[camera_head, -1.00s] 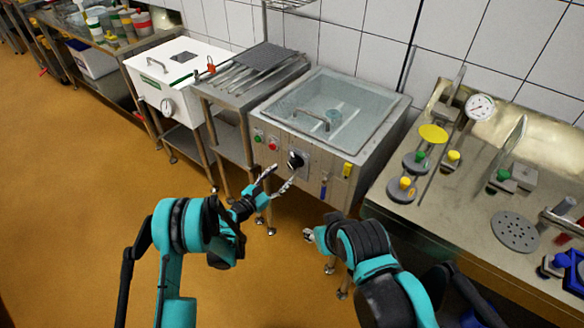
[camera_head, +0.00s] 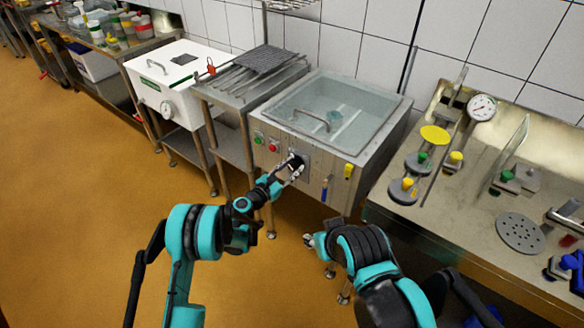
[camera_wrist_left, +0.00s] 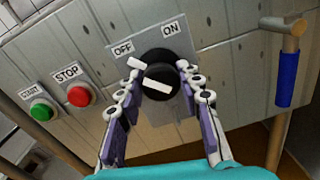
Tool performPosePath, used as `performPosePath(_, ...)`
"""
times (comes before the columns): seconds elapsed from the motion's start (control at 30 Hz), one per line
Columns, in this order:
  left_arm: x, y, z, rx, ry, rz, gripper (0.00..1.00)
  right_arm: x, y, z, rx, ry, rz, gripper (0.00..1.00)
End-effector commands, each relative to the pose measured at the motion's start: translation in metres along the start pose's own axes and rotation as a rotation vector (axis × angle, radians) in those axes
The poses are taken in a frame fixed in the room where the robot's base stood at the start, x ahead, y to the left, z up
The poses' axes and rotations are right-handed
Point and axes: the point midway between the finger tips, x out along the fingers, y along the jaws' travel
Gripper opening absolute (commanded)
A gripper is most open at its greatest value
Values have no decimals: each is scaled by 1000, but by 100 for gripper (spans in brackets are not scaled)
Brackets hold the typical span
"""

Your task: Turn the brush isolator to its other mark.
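The brush isolator (camera_head: 295,163) is a black rotary knob on the front panel of the steel, glass-lidded tank. In the left wrist view the knob (camera_wrist_left: 160,72) carries a white bar, with an OFF label (camera_wrist_left: 123,49) at its upper left and an ON label (camera_wrist_left: 171,28) above it. My left gripper (camera_head: 293,168) is at the knob, its fingers spread on either side of it; I cannot tell whether they touch it. The fingers also show in the left wrist view (camera_wrist_left: 158,70). My right gripper (camera_head: 309,240) is low in front of the tank, away from the knob, its fingers hard to make out.
A green START button (camera_wrist_left: 41,111) and a red STOP button (camera_wrist_left: 79,95) are left of the knob. A blue-handled valve (camera_wrist_left: 287,78) is to its right. A steel bench (camera_head: 470,222) with gauge and discs stands at right. Floor (camera_head: 90,200) at left is clear.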

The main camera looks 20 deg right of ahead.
Motion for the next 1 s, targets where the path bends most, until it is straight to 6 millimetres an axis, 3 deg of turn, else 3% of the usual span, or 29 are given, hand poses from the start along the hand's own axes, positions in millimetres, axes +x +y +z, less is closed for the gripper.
performPosePath(0.47,2,0,2,48,0,-1,6,0,0,0,0,0,0,40)
performPosePath(1.0,3,0,3,474,18,-2,6,0,0,0,0,0,0,40)
